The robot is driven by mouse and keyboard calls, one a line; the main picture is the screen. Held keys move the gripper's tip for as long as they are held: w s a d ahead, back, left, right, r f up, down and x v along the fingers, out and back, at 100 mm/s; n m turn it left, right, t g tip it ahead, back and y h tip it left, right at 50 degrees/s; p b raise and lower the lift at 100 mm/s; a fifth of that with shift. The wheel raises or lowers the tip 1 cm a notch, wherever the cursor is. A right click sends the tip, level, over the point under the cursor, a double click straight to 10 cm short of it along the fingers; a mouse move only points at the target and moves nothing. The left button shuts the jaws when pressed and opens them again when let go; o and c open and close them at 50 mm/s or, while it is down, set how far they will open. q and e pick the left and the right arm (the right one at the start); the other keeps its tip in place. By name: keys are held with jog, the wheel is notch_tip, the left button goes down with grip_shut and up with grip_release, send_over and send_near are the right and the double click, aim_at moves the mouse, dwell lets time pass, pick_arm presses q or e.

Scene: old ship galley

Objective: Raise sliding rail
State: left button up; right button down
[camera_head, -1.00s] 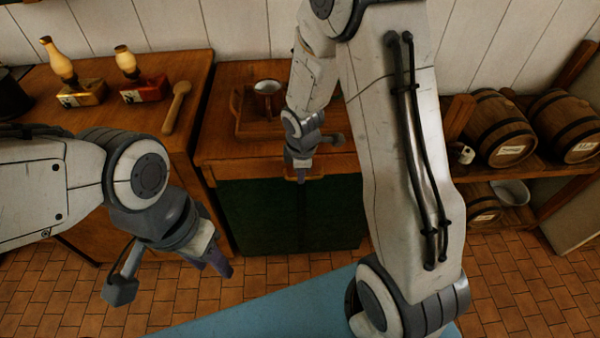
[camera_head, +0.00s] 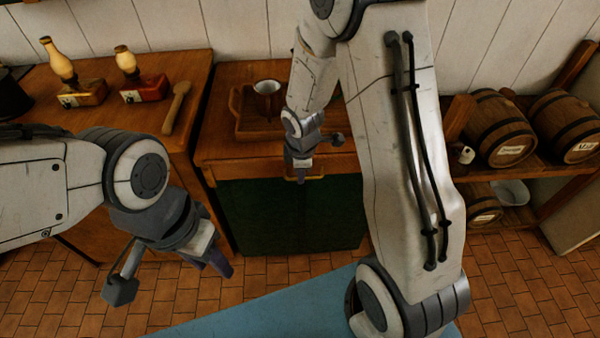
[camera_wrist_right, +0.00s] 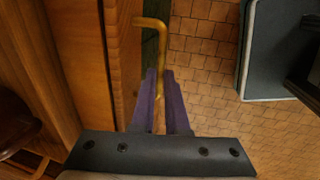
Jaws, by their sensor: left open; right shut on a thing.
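A thin brass rail (camera_wrist_right: 150,22) with a bent end runs along the front edge of the wooden cabinet, above its dark green front panel (camera_head: 290,215). A short piece of the rail also shows beside my right gripper in the head view (camera_head: 317,177). My right gripper (camera_wrist_right: 160,90) is shut on the rail, with its purple fingers on either side of it. In the head view my right gripper (camera_head: 300,174) points down at the cabinet's front edge and hides part of the rail. My left gripper (camera_head: 220,264) is open and empty, over the floor at left.
A wooden tray (camera_head: 240,126) and a mug (camera_head: 267,90) stand on the cabinet top. Barrels (camera_head: 497,128) fill the right shelf. The tiled floor (camera_head: 270,275) before the cabinet is clear.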

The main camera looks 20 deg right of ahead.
jog(key=shift+r, duration=0.1)
notch_tip(320, 180, up, 6)
jog(key=p, duration=0.6)
jog(key=shift+w+f, duration=0.1)
jog(key=shift+f, duration=0.2)
jog(key=c, duration=0.9)
grip_release()
jog(key=r, duration=0.3)
jog(key=s+r+p, duration=0.1)
jog(key=r, duration=0.2)
jog(key=s+r+p, duration=0.1)
jog(key=r, duration=0.3)
jog(key=shift+a+r, duration=0.1)
jog(key=shift+a, duration=0.15)
